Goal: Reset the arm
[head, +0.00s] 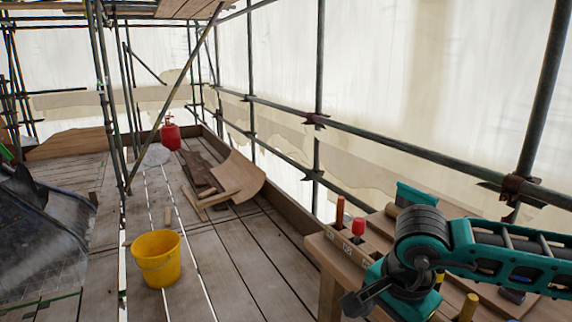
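My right arm (480,255), teal and black, comes in from the right edge and bends down over a wooden workbench (322,246). The dark end of this arm (358,303) hangs low at the bench's front left. Its fingers cannot be made out, so I cannot tell whether the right gripper is open or shut, or whether it holds anything. My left gripper is not in view.
Tools with red (358,227) and brown (340,212) handles stand in the bench, close to my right arm. A yellow bucket (156,260) stands on the plank floor.

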